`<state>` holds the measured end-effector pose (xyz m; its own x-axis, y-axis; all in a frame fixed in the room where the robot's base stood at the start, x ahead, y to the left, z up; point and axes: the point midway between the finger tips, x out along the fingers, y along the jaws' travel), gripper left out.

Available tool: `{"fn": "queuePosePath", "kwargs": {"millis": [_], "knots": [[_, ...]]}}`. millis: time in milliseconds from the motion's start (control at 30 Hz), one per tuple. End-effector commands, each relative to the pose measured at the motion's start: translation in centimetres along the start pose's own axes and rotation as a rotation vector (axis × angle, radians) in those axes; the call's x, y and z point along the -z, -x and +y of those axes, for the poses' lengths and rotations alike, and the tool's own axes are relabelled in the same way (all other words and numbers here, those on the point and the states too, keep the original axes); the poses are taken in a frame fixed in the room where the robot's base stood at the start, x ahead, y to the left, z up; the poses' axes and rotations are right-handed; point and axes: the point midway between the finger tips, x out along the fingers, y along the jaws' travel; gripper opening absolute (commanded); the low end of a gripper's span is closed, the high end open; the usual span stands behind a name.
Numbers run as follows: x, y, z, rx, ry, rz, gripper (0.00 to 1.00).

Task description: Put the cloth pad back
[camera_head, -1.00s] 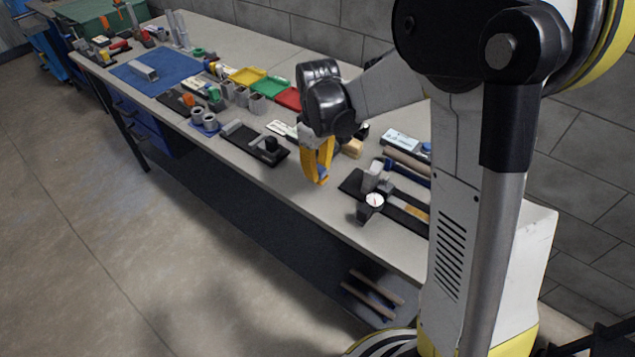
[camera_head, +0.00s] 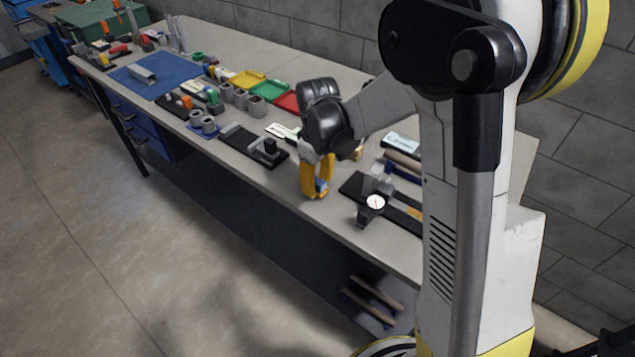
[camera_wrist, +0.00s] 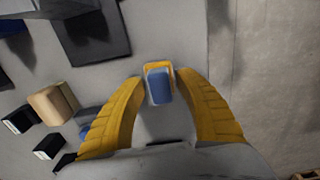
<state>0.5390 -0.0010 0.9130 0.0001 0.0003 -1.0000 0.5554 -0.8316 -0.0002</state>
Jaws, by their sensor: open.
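A small blue block with an orange-yellow edge, apparently the cloth pad (camera_wrist: 159,88), shows between my fingers in the wrist view. In the head view a bit of blue pad (camera_head: 321,186) shows at my fingertips, close to the front edge of the bench. My gripper (camera_head: 316,192) points down there, its yellow fingers spread. In the wrist view my gripper (camera_wrist: 160,76) is open, with a finger on each side of the pad and gaps between. I cannot tell whether the pad rests fully on the bench.
A dial gauge (camera_head: 375,203) on a dark stand is to the right of my gripper. A black plate with a clamp (camera_head: 255,146) lies to the left. A wooden block (camera_wrist: 53,103) lies near my left finger in the wrist view. The bench edge drops to the floor (camera_wrist: 275,80) close by.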

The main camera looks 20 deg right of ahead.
Motion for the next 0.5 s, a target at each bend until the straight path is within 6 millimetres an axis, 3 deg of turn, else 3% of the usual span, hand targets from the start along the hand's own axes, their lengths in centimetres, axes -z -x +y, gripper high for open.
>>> {"fn": "queuePosePath", "kwargs": {"millis": [167, 500], "knots": [[0.0, 1.4, 0.0, 0.0, 0.0, 0.0, 0.4], [0.0, 9.0, 0.0, 0.0, 0.0, 0.0, 0.4]]}}
